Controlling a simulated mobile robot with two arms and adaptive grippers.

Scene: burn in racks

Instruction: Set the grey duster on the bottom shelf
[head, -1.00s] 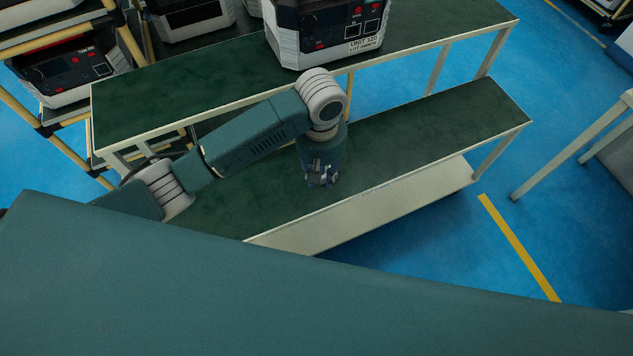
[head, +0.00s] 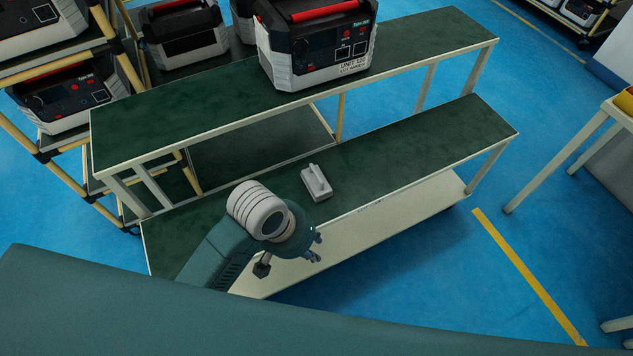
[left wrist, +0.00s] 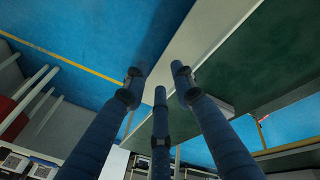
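The grey duster (head: 317,183), a light grey block with a raised handle, lies on the lower green shelf (head: 430,140), near its front edge. Below that shelf is a cream bottom board (head: 405,208), its visible part bare. My left gripper (head: 316,249) is in front of the green shelf's edge, apart from the duster and empty. In the left wrist view its fingers (left wrist: 158,80) are spread with nothing between them. A light grey piece (left wrist: 224,107) behind one finger there may be the duster. My right gripper is not in view.
A power unit marked UNIT 120 (head: 318,45) stands on the upper green shelf (head: 200,105). A yellow-framed rack with more units (head: 70,92) is at the left. A pale table (head: 565,160) stands at the right. Blue floor in front is open.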

